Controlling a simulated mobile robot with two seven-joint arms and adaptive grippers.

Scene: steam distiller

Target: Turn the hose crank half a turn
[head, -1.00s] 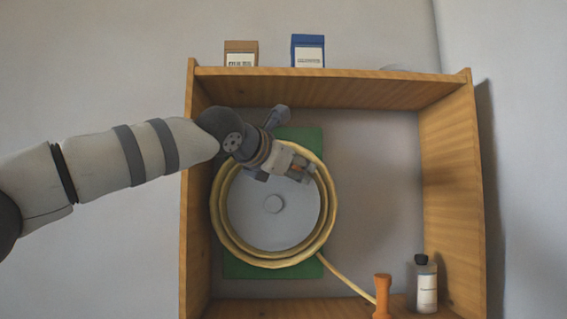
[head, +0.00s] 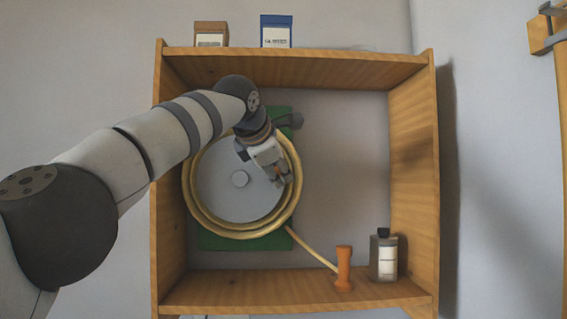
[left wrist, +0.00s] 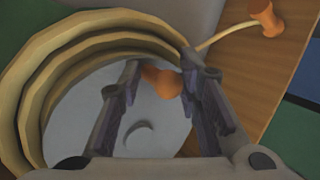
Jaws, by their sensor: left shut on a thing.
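The hose reel has a grey disc (head: 215,185) with a round hub (head: 239,179), ringed by coils of pale yellow hose (head: 200,215). My left gripper (head: 283,181) is at the right side of the disc, just inside the coils. In the left wrist view its two fingers (left wrist: 158,85) are shut on the orange crank handle (left wrist: 160,81), which shows between the fingertips. The rest of the crank is mostly hidden by the gripper. The hose ends at an orange nozzle (head: 344,268) on the lower shelf board. My right gripper is not in view.
A green plate (head: 240,243) backs the reel inside a wooden shelf frame (head: 412,180). A brown box (head: 211,35) and a blue box (head: 276,32) stand on the top board. The shelf's right middle is clear.

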